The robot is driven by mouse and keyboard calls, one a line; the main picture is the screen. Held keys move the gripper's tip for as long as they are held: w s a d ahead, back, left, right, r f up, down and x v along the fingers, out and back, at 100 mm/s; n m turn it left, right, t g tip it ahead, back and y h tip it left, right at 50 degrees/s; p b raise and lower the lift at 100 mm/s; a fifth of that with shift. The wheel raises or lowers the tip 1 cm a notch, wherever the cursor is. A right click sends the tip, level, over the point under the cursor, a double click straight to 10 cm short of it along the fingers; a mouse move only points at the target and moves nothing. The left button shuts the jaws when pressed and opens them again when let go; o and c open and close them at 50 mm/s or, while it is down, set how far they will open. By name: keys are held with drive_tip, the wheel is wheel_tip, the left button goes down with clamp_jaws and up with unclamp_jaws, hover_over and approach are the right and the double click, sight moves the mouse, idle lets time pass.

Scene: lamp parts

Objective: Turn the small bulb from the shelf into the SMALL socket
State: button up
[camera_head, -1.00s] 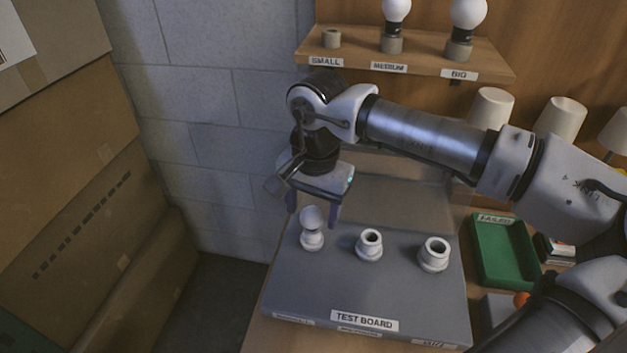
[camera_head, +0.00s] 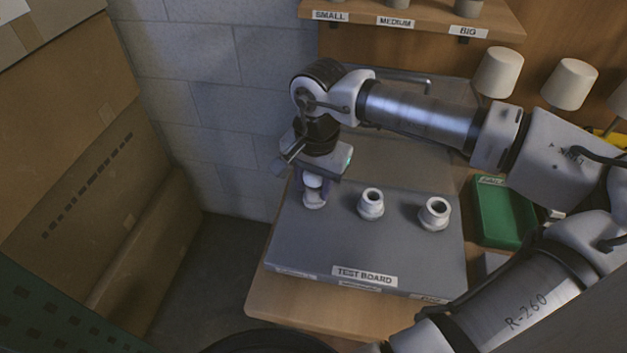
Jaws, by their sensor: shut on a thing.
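The small bulb (camera_head: 313,181) is white and stands upright at the leftmost socket (camera_head: 314,201) of the grey test board (camera_head: 400,258). My gripper (camera_head: 312,186) points down over that socket and is shut on the bulb. The fingers hide part of the bulb, and I cannot tell how deep its base sits. The label in front of this socket is too small to read. The middle socket (camera_head: 371,204) and the right socket (camera_head: 434,214) are white, upright and empty.
A wooden shelf (camera_head: 430,22) labelled SMALL, MEDIUM and BIG is at the top. A green tray (camera_head: 503,212) lies right of the board, below several pale lampshades (camera_head: 497,72). Cardboard boxes (camera_head: 75,150) fill the left side. My arm crosses the right side.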

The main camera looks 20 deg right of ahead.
drive_tip(key=shift+o, duration=0.9)
drive_tip(key=shift+c, duration=1.1)
drive_tip(key=shift+f+m+b, duration=0.15)
drive_tip(key=shift+m+b, duration=0.25)
drive_tip(key=shift+b, duration=0.05)
drive_tip(key=shift+m+b, duration=0.85)
drive_tip(key=shift+m, duration=0.35)
drive_tip(key=o, duration=0.9)
drive_tip(key=shift+r, duration=0.2)
drive_tip(key=r, duration=1.3)
drive_tip(key=shift+s+d+r+b, duration=0.15)
drive_tip(key=shift+s+r+b, duration=0.1)
drive_tip(key=shift+r+b, duration=0.15)
drive_tip(key=shift+f, duration=0.1)
